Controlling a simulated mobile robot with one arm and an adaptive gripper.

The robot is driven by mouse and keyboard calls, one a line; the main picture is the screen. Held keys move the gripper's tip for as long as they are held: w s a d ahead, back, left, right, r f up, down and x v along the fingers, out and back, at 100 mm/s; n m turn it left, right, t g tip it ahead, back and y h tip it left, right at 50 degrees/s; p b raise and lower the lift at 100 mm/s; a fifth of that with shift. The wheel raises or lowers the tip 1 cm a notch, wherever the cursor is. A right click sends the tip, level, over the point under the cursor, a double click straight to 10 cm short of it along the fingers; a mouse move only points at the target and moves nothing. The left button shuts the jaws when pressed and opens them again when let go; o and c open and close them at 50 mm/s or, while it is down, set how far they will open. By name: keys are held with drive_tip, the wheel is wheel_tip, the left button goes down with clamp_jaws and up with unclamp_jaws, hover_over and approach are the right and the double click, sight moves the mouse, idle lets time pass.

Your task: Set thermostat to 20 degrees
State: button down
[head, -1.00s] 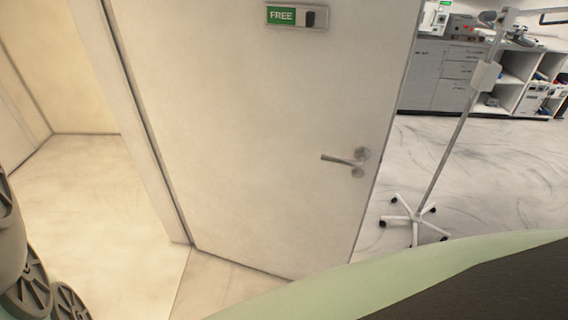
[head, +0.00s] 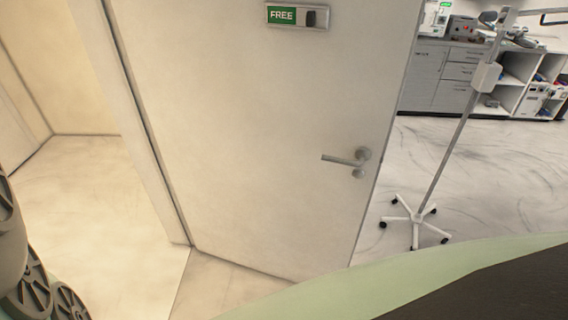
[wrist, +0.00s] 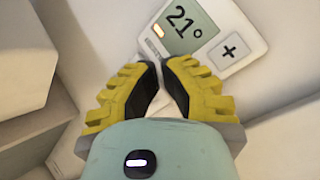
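The thermostat (wrist: 245,22) is a white panel on the wall at the top of the wrist view, tilted in the picture. Its grey-green display (wrist: 188,24) reads 21°, with a small orange mark at its left edge. A plus button (wrist: 230,50) shows below and right of the display. My gripper (wrist: 161,62) has yellow fingers with dark pads. The tips are together just below the panel's lower left part, with nothing between them. I cannot tell whether they touch the panel. The thermostat is not in the head view.
In the head view, a pale door (head: 265,130) with a lever handle (head: 345,160) and a green FREE sign (head: 282,15) stands ahead. A wheeled stand (head: 447,155) is right of it. Grey cabinets (head: 440,75) are behind. Open floor (head: 500,180) lies at right.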

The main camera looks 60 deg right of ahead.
drive_tip(key=shift+w+a, duration=0.1)
drive_tip(key=shift+w, duration=0.2)
drive_tip(key=shift+s, duration=0.15)
idle(0.5)
drive_tip(key=shift+s+d, duration=0.35)
drive_tip(key=shift+s, duration=0.15)
drive_tip(key=s+d, duration=0.1)
drive_tip(key=s, duration=0.2)
drive_tip(key=s+d+p, duration=0.1)
drive_tip(key=shift+s+d, duration=0.2)
drive_tip(key=shift+d, duration=0.1)
idle(0.8)
